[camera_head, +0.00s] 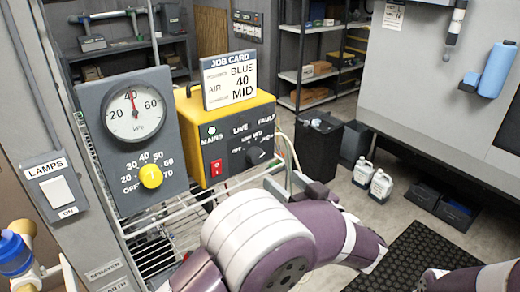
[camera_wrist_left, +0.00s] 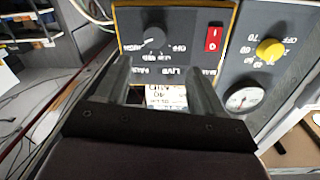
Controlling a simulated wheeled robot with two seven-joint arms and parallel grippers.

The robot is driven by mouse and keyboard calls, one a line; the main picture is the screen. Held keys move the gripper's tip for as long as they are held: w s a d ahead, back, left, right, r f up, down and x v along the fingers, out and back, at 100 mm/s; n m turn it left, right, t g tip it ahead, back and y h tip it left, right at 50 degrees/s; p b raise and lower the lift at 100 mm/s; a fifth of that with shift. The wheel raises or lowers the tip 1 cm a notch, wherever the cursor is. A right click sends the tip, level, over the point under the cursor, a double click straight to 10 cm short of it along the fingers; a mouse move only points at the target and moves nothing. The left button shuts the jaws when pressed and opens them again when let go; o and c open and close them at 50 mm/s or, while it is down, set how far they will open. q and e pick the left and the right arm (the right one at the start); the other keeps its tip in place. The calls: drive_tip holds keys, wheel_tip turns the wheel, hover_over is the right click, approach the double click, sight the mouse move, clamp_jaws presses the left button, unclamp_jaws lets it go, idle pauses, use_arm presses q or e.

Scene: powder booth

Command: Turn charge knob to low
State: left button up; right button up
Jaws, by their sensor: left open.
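The charge knob (camera_head: 257,155) is black and sits at the lower right of the yellow-edged control box (camera_head: 264,110). In the head view my left arm hides most of this gripper (camera_head: 292,182). My right gripper is out of view.
A red switch (camera_head: 216,168) and a green MAINS lamp (camera_head: 211,131) are on the same box. A job card (camera_head: 229,80) reading BLUE, 40, MID stands on top. Left of it is a grey panel with a gauge (camera_head: 134,112) and yellow knob (camera_head: 151,176). A wire rack (camera_head: 165,225) lies below.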

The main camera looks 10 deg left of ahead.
sight(259, 158)
use_arm(q)
drive_tip(key=p+x, duration=0.1)
drive_tip(key=x, duration=0.2)
drive_tip(key=p+x, duration=0.1)
drive_tip(key=x, duration=0.2)
drive_tip(key=w+d+p+x, duration=0.1)
drive_tip(key=p+x, duration=0.1)
drive_tip(key=x, duration=0.2)
drive_tip(key=shift+f, duration=0.1)
drive_tip(key=shift+s+a, duration=0.1)
drive_tip(key=shift+a, duration=0.4)
drive_tip(key=shift+w+d+f, duration=0.1)
drive_tip(key=shift+w, duration=0.1)
drive_tip(key=c, duration=1.1)
drive_tip(key=shift+o, duration=0.2)
